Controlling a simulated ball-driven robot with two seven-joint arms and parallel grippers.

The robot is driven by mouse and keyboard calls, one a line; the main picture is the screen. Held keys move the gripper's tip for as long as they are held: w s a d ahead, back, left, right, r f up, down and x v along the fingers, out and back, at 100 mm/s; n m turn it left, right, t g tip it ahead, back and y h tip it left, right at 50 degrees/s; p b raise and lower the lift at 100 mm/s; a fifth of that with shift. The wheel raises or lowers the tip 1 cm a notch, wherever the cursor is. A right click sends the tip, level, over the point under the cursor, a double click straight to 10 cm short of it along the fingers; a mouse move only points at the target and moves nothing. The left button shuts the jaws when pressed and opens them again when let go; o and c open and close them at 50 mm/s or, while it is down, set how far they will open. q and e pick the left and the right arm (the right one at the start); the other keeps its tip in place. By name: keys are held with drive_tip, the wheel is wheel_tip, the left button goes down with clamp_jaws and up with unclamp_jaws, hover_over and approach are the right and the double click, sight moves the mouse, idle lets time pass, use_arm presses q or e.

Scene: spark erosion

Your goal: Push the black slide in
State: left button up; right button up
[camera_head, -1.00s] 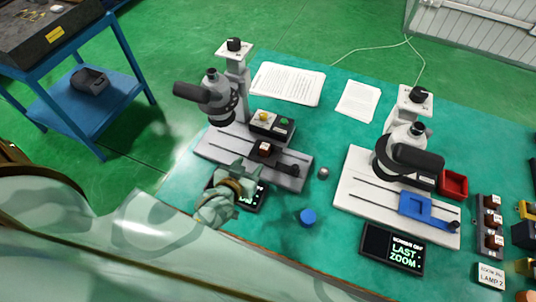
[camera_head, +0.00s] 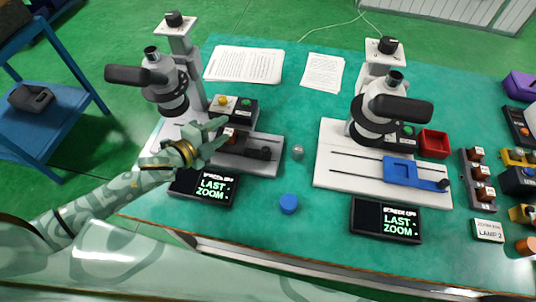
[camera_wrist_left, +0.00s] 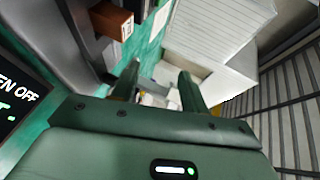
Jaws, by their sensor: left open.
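The left microscope (camera_head: 172,80) stands on a pale base at the left of the green table. A dark slide with a black knob (camera_head: 264,153) lies along the right part of this base. My left gripper (camera_head: 214,138) is open and empty above the base, to the left of the knob and close to a red-brown button. Its two fingers (camera_wrist_left: 158,92) show apart in the left wrist view. The gripper hides part of the base and perhaps part of the slide. My right gripper is not in view.
The right microscope (camera_head: 381,105) has a blue slide (camera_head: 400,171) and a red tray (camera_head: 433,144) beside it. Dark screens (camera_head: 387,221) lie in front of both bases. A blue cap (camera_head: 288,203) and a grey knob (camera_head: 297,152) stand between them. Papers (camera_head: 244,64) lie behind.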

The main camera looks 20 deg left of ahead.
sight(263, 149)
use_arm(q)
drive_tip(key=s+f+m+g, duration=0.1)
drive_tip(key=m, duration=0.3)
drive_tip(key=s+f+m+g+h, duration=0.1)
drive_tip(key=s+m, duration=0.1)
drive_tip(key=m, duration=0.3)
drive_tip(key=s+f+m+b, duration=0.1)
drive_tip(key=m, duration=0.3)
drive_tip(key=shift+s+d+f+g+h, duration=0.15)
drive_tip(key=shift+s+d+g+h, duration=0.1)
drive_tip(key=shift+d+g+h, duration=0.15)
drive_tip(key=m, duration=0.2)
drive_tip(key=s+d+m, duration=0.1)
drive_tip(key=m, duration=0.2)
drive_tip(key=s+d+m+h, duration=0.1)
drive_tip(key=m, duration=0.1)
drive_tip(key=shift+s+r+g, duration=0.2)
drive_tip(key=shift+g, duration=0.1)
drive_tip(key=m, duration=0.3)
drive_tip(key=shift+w+d+f, duration=0.1)
drive_tip(key=shift+w, duration=0.15)
drive_tip(key=b+x, duration=0.2)
drive_tip(key=x, duration=1.4)
drive_tip(key=shift+s+d, duration=0.1)
drive_tip(key=shift+s, duration=0.05)
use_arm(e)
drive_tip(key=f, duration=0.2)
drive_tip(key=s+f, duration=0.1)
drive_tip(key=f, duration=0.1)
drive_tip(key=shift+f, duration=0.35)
